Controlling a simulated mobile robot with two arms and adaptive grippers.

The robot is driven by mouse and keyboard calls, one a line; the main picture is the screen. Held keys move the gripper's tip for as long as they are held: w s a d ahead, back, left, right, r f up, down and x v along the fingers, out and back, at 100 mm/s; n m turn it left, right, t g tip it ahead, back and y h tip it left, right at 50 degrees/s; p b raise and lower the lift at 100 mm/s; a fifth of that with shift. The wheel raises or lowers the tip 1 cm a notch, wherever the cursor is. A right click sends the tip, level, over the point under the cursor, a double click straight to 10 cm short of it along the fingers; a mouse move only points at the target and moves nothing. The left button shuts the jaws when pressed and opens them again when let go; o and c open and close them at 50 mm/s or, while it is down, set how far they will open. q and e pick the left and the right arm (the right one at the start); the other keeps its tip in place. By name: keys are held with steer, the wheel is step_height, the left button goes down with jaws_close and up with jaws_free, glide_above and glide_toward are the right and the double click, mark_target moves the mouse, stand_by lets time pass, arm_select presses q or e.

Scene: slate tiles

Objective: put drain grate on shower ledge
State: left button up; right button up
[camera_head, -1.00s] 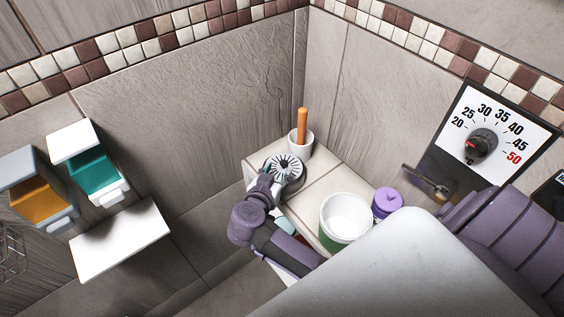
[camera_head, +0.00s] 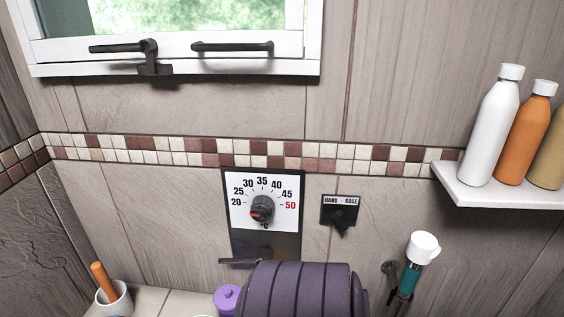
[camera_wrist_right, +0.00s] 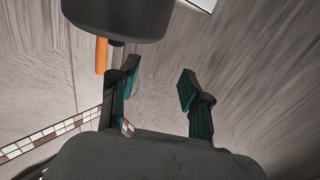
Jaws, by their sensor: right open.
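The drain grate is not clearly in view now. A strip of the pale tiled shower ledge (camera_head: 180,304) shows at the bottom left of the head view, cut off by the frame edge. A white cup (camera_head: 116,303) with an orange handle (camera_head: 102,280) stands on it. In the right wrist view my right gripper (camera_wrist_right: 158,84) is open, with bare space between its fingers. An orange rod (camera_wrist_right: 101,55) shows behind its left finger. A dark rounded body (camera_wrist_right: 115,14) covers the top; I cannot tell what it is. My left gripper is not in view.
A purple lidded jar (camera_head: 228,299) stands near the wall. Above are the temperature dial (camera_head: 262,208), its lever (camera_head: 240,262) and a small switch (camera_head: 340,212).

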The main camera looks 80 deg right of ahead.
steer(key=s+a+f+n+g+y, duration=0.1)
steer(key=s+a+f+n+y, duration=0.2)
steer(key=f, duration=0.6)
steer(key=s+a+f+n+g+y, duration=0.1)
steer(key=s+f+n+g+y, duration=0.25)
steer(key=f, duration=0.55)
steer(key=s+a+f+n+t+y, duration=0.1)
steer(key=s+a+f+n+y, duration=0.1)
steer(key=s+f+y, duration=0.6)
steer(key=s+d+f+g+h, duration=0.2)
steer(key=s+f+g, duration=0.3)
steer(key=s, duration=0.8)
steer(key=s+d+f+g+h, duration=0.2)
steer(key=s+d+f+g, duration=0.3)
steer(key=s+f, duration=0.6)
steer(key=shift+s+g, duration=0.35)
steer(key=shift+s, duration=0.9)
steer(key=shift+d+f+n+h, duration=0.1)
steer(key=shift+f+n+h, duration=0.1)
steer(key=shift+n+h, duration=0.05)
